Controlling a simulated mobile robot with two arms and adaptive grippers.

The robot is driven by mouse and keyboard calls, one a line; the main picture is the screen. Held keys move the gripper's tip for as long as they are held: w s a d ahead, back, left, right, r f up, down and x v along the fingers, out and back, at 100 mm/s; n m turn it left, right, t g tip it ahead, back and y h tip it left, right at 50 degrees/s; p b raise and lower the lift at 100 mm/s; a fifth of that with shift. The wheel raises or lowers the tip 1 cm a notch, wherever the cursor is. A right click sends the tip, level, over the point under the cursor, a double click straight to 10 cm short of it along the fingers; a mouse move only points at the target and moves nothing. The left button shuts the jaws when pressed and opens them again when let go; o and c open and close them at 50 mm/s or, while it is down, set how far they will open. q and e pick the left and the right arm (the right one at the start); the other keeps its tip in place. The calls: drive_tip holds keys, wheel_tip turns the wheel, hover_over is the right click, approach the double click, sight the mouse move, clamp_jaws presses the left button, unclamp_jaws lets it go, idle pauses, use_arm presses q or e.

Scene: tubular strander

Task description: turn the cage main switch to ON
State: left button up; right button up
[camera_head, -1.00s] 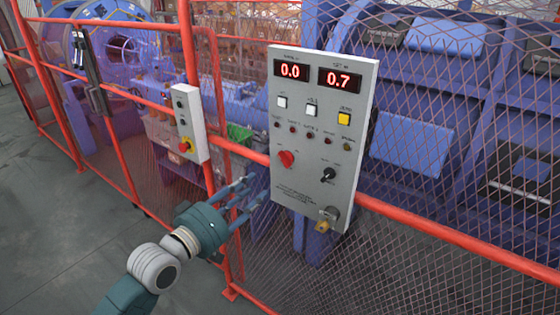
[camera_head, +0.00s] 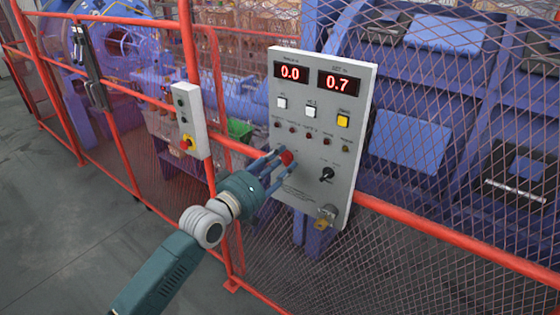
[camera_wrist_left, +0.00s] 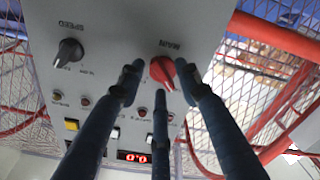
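The cage main switch is a red rotary knob (camera_head: 287,158) on the left side of the grey control panel (camera_head: 268,190). The left wrist view shows the same red knob (camera_wrist_left: 164,70), under upside-down lettering that reads MAIN. My left gripper (camera_head: 278,167) is at the panel with its blue fingers around the knob. In the left wrist view its fingers (camera_wrist_left: 160,85) stand apart, one on each side of the knob and a third below it. I cannot tell whether they touch it. My right gripper is in neither view.
A black selector knob (camera_head: 327,174) and a padlock fitting (camera_head: 326,214) sit right of and below the red knob. Lamps, buttons and red displays (camera_head: 339,82) are above. A red rail (camera_head: 440,236) and mesh fence surround the panel. A smaller switch box (camera_head: 188,119) hangs left.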

use_arm(q)
clamp_jaws()
drive_tip(key=shift+m, duration=0.3)
drive_tip(key=shift+f+m+b, duration=0.1)
drive_tip(key=shift+m+b, duration=0.35)
drive_tip(key=shift+m, duration=0.45)
drive_tip(key=m+b, duration=0.1)
drive_tip(key=m, duration=0.3)
drive_tip(key=shift+m, duration=0.3)
drive_tip(key=m, duration=0.5)
drive_tip(key=shift+f, duration=0.15)
drive_tip(key=m, duration=0.5)
drive_tip(key=shift+m, duration=0.4)
drive_tip(key=shift+f, duration=0.1)
